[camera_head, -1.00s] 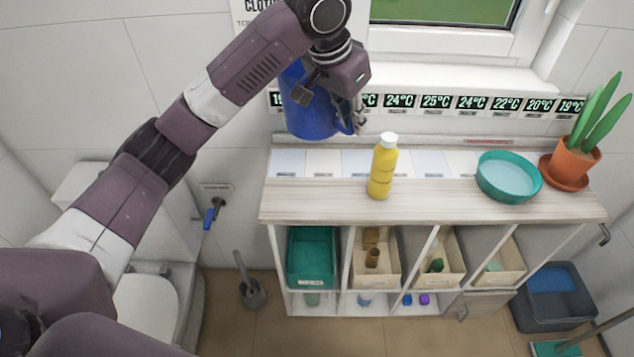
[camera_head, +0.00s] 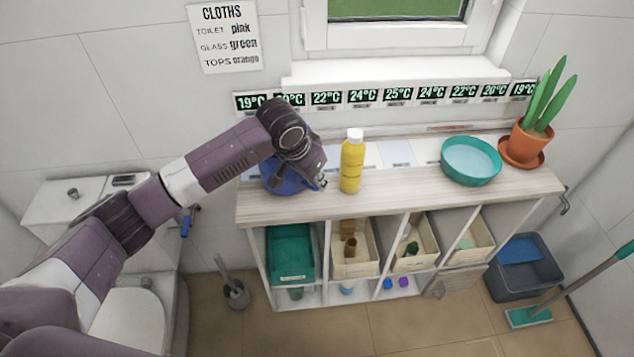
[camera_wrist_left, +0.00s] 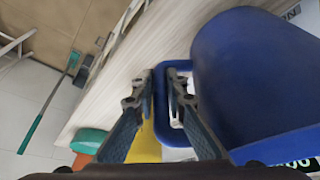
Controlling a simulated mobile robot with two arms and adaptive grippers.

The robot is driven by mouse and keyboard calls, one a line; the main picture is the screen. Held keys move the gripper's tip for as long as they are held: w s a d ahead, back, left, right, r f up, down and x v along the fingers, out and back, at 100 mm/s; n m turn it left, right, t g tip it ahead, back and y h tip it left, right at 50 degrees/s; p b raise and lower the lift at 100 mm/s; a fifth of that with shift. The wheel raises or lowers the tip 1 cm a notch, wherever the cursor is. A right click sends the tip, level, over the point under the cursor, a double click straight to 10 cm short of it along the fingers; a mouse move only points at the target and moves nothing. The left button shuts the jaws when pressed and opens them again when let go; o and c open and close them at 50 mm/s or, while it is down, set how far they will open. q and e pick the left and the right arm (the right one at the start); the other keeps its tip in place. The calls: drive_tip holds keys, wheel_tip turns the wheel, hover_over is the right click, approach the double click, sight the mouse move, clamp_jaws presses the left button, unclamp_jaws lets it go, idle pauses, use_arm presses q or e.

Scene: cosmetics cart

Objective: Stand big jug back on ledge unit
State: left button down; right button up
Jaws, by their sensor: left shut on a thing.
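The big blue jug (camera_head: 279,184) is at the left end of the top of the ledge unit (camera_head: 345,206), mostly hidden behind my left gripper. It looks upright and at the height of the top; I cannot tell whether its base touches. My left gripper (camera_head: 318,183) is shut on the jug's handle. In the left wrist view, the fingers (camera_wrist_left: 164,92) sit on either side of the handle's bar, and the jug's body (camera_wrist_left: 250,75) fills the right side. My right gripper is not in view.
A yellow bottle (camera_head: 351,166) stands just right of the jug. A teal bowl (camera_head: 470,161) and a potted plant (camera_head: 525,142) stand farther right. Bins, including a teal one (camera_head: 290,254), fill the shelves below.

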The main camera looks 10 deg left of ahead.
use_arm(q)
drive_tip(key=shift+f, duration=0.85)
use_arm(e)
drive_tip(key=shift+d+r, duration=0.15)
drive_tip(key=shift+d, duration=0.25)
use_arm(q)
drive_tip(key=shift+f, duration=0.1)
drive_tip(key=c, duration=1.9)
unclamp_jaws()
drive_tip(key=shift+c, duration=0.2)
drive_tip(key=b+v, duration=0.1)
drive_tip(key=v, duration=1.1)
drive_tip(key=shift+b, duration=0.35)
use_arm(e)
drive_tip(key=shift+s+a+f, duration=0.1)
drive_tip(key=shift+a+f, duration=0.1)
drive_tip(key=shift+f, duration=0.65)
use_arm(q)
drive_tip(key=shift+d, duration=0.1)
